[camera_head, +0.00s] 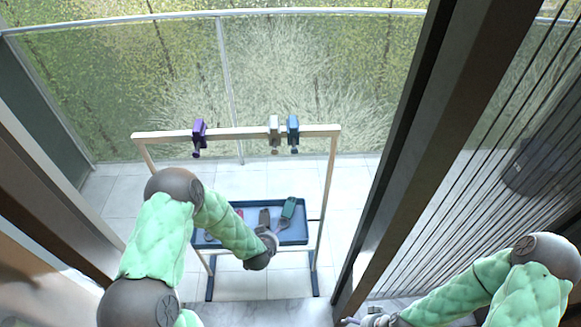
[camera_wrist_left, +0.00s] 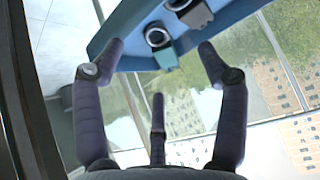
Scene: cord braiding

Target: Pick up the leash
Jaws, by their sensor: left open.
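A blue tray (camera_head: 293,236) sits low on the wooden frame. It holds a green item (camera_head: 288,208), a brown item (camera_head: 264,217) and a pinkish item (camera_head: 239,213); I cannot tell which is the leash. My left gripper (camera_head: 266,250) is over the tray's front edge, and my arm hides part of the tray. In the left wrist view the left gripper's fingers (camera_wrist_left: 160,60) are spread and empty, with the tray (camera_wrist_left: 112,28) beyond them. A teal piece with a ring (camera_wrist_left: 165,55) and a grey piece (camera_wrist_left: 195,14) show there. My right gripper (camera_head: 368,318) is at the bottom edge.
A dark door frame (camera_head: 400,150) stands between the rack and my right arm. Tiled floor (camera_head: 345,205) around the rack is clear.

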